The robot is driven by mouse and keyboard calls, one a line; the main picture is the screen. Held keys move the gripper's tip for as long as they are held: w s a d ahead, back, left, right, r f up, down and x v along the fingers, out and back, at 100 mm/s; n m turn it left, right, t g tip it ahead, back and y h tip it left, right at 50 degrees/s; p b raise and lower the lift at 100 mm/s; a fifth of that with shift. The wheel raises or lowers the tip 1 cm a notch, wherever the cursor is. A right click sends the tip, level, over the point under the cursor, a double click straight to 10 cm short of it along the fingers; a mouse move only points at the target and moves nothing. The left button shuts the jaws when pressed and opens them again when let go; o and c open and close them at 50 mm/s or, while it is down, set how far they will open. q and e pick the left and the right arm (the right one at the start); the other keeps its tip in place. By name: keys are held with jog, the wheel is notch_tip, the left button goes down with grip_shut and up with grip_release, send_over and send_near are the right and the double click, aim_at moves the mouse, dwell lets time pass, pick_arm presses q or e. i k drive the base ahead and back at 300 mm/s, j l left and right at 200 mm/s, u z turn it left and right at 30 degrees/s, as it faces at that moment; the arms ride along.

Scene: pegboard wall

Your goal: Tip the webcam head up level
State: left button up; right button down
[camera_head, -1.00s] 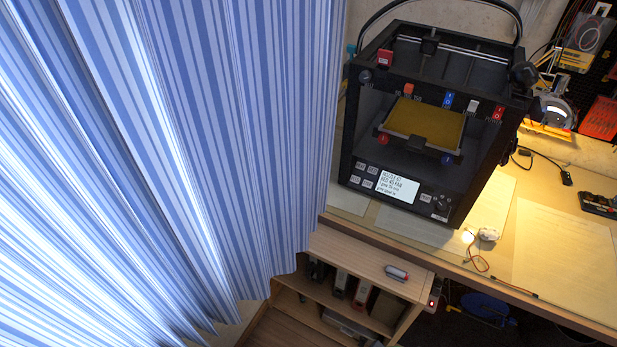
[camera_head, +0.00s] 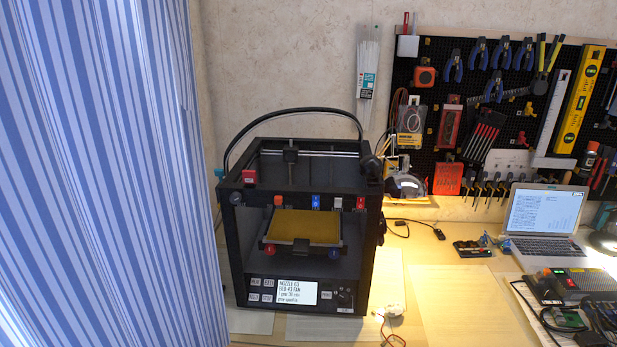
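A black 3D printer (camera_head: 300,265) stands on the workbench near the middle of the view. A dark rounded thing (camera_head: 371,167) sits at its upper right corner and may be the webcam. It is too small and dark to tell which way its head faces or how far it is tilted. The printer has a lit screen (camera_head: 297,292) and a yellow-brown bed (camera_head: 302,226) inside. Neither of my grippers is in view.
A blue striped curtain (camera_head: 110,180) covers the left side. A pegboard (camera_head: 437,78) with tools hangs on the wall at the right. A laptop (camera_head: 543,222) and a grey device (camera_head: 573,283) stand on the bench (camera_head: 430,262). Bench surface right of the printer is fairly clear.

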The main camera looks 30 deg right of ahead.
aim_at(371, 167)
jog(key=z, duration=1.25)
